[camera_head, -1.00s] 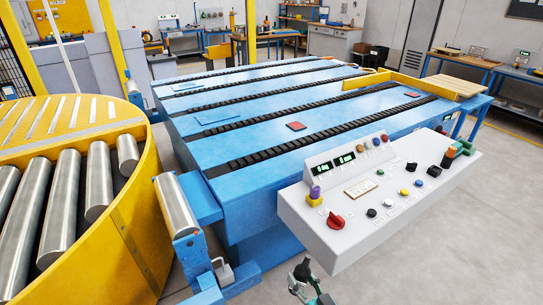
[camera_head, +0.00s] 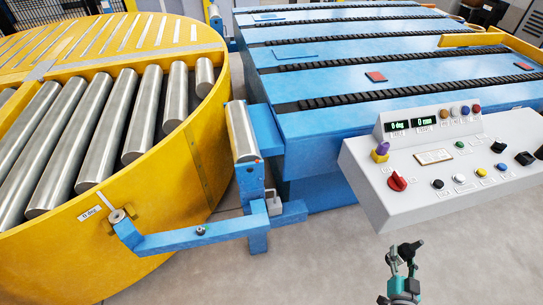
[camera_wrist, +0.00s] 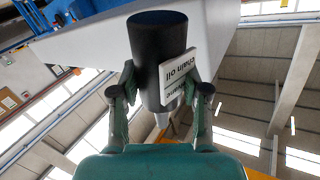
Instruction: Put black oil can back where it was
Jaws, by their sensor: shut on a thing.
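The black oil can (camera_wrist: 152,60) fills the middle of the wrist view. It is a dark cylinder with a white label reading "chain oil", upside down in the picture, and a pale nozzle at the lower end. My gripper (camera_wrist: 160,95) has a finger on each side of the can and is shut on it. In the head view my gripper (camera_head: 403,262) is at the lower right, in front of the white control console (camera_head: 370,185). The can is hard to make out there among the dark gripper parts. Its former place cannot be told.
The blue conveyor table (camera_head: 335,120) with black chains lies behind the console. A yellow turntable (camera_head: 150,245) with steel rollers (camera_head: 145,115) fills the left. A blue arm (camera_head: 185,238) juts out between them. Bare floor (camera_head: 300,265) is free in front.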

